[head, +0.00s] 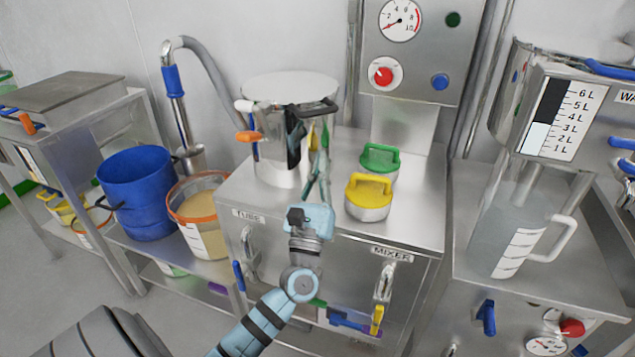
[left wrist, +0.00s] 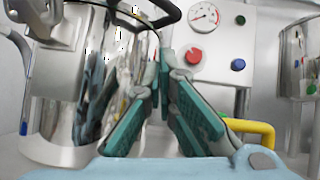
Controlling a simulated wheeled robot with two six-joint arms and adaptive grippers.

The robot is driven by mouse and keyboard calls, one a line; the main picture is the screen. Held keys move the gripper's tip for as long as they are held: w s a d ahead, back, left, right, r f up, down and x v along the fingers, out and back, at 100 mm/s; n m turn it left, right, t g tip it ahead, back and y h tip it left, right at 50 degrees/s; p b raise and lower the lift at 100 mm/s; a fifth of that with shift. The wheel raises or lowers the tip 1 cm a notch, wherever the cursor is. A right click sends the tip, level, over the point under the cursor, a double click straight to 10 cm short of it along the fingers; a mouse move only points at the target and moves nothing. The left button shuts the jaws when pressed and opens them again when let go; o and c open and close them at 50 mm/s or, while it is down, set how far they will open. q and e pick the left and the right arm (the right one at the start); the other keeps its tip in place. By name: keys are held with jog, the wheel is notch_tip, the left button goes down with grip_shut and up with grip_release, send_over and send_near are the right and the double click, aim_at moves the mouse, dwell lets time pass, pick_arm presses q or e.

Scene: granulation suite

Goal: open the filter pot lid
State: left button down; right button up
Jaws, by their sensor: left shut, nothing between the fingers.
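A steel pot, apparently the filter pot (head: 270,160), stands at the back left of the steel cabinet top. Its flat round lid (head: 290,86) lies across the top and looks closed. A black handle (head: 325,106) curves out at the pot's front right, and an orange-tipped lever (head: 248,136) sticks out at its left. My left gripper (head: 318,150) points up at the pot's front right, below the black handle, its fingers shut and empty. In the left wrist view the pot (left wrist: 45,120) fills the left side, and the gripper (left wrist: 165,65) shows beside it. My right gripper is out of view.
A green-handled weight-like lid (head: 380,162) and a yellow-handled one (head: 369,198) stand right of my gripper. A control panel (head: 415,45) rises behind. A blue bucket (head: 138,195) and an orange-rimmed bucket (head: 203,225) stand left. A measuring jug (head: 510,235) stands right.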

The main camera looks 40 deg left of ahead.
pick_arm(q)
notch_tip(320, 180, up, 5)
jog(key=w+a+p, duration=0.1)
jog(key=w+p, duration=0.1)
jog(key=shift+a+r, duration=0.2)
jog(key=shift+a, duration=0.1)
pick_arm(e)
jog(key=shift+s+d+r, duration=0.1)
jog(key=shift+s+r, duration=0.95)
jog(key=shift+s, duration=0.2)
pick_arm(q)
jog(key=shift+r+p, duration=0.1)
jog(key=shift+p, duration=0.2)
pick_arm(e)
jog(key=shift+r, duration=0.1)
